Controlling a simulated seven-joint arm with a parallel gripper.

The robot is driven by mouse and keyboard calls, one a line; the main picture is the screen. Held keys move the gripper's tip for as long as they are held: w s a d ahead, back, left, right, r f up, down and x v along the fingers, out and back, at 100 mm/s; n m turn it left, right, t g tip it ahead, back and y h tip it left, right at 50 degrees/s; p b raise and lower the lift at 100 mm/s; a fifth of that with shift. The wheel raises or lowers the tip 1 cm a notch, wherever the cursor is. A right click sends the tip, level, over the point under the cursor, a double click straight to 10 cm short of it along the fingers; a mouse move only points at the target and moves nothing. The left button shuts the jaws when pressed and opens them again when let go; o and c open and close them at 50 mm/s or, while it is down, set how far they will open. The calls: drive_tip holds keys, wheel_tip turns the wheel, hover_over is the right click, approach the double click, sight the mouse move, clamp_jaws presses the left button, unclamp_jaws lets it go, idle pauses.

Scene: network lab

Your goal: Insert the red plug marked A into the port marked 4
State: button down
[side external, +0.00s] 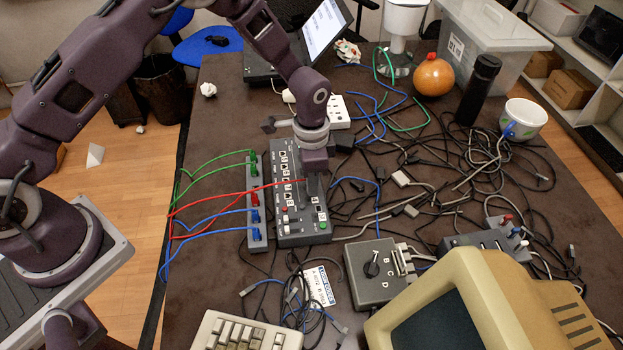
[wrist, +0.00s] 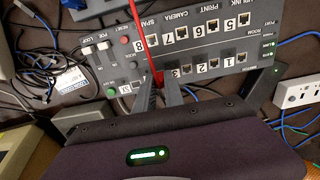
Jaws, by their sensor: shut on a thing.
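My gripper (side external: 313,192) is low over the right part of the dark grey port panel (side external: 291,228). In the wrist view its two dark fingers (wrist: 160,97) are close together, shut on the end of a red cable (wrist: 149,45). The red plug itself is mostly hidden between the fingers, and its mark A cannot be read. The panel in the wrist view (wrist: 215,40) shows ports numbered 1, 2, 3 and 5 to 8. The area beside port 3 (wrist: 186,72), where port 4 would be, is covered by the fingers. I cannot tell whether the plug touches or enters a port.
A grey strip (side external: 257,228) with green, red and blue plugs stands left of the panel; their cables loop left. Loose cables crowd the table on the right. A switch box (side external: 368,290) and a beige monitor (side external: 470,305) stand in front. A white power strip (side external: 337,112) lies behind.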

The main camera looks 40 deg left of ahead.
drive_tip(key=shift+f, duration=0.3)
drive_tip(key=c, duration=1.3)
unclamp_jaws()
drive_tip(key=shift+c, duration=0.2)
wheel_tip(320, 180, up, 8)
drive_tip(key=shift+f, duration=0.25)
drive_tip(key=s+a+r+n+t, duration=0.1)
drive_tip(key=s+a+r+n, duration=0.2)
drive_tip(key=r, duration=0.7)
drive_tip(key=s+a+r+n+t, duration=0.1)
drive_tip(key=s+a+r+t, duration=0.15)
drive_tip(key=s+r, duration=0.55)
drive_tip(key=s+a+r+n+t, duration=0.1)
drive_tip(key=s+a+r+n, duration=0.1)
drive_tip(key=s, duration=0.6)
drive_tip(key=s+a+r+n+t, duration=0.1)
drive_tip(key=s+a+r+n, duration=0.1)
drive_tip(key=s, duration=0.6)
wheel_tip(320, 180, up, 3)
drive_tip(key=shift+a+f+n, duration=0.1)
drive_tip(key=shift+a+n, duration=0.3)
drive_tip(key=shift+n, duration=0.1)
